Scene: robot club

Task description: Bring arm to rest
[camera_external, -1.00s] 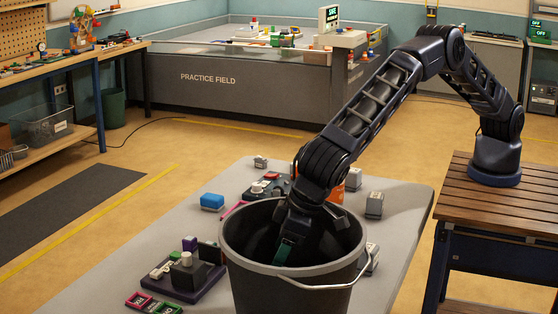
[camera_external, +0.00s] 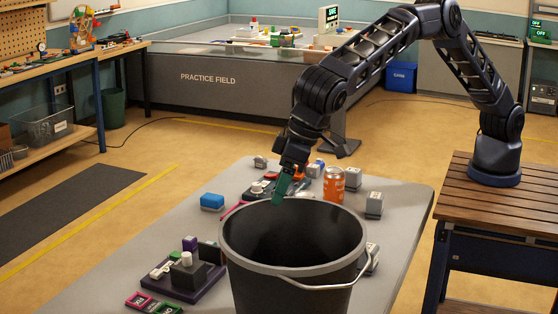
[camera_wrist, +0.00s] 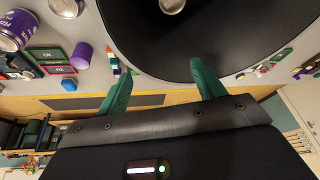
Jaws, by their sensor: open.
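My gripper (camera_external: 281,190), with green fingers, hangs pointing down just above the far rim of the dark grey bucket (camera_external: 290,270). In the wrist view the two green fingers of my gripper (camera_wrist: 162,86) are spread apart with nothing between them. The bucket's pale rim (camera_wrist: 136,62) and dark inside fill the upper middle of that view. A round silvery thing (camera_wrist: 172,5) shows inside at the top edge, partly cut off. My arm reaches left from its base on the wooden stand.
The bucket stands at the grey table (camera_external: 400,205). Near it are an orange can (camera_external: 334,185), a grey block (camera_external: 374,204), a blue block (camera_external: 212,202) and a dark board with pegs (camera_external: 185,275). The wooden stand (camera_external: 510,200) is at right. Air above the table is free.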

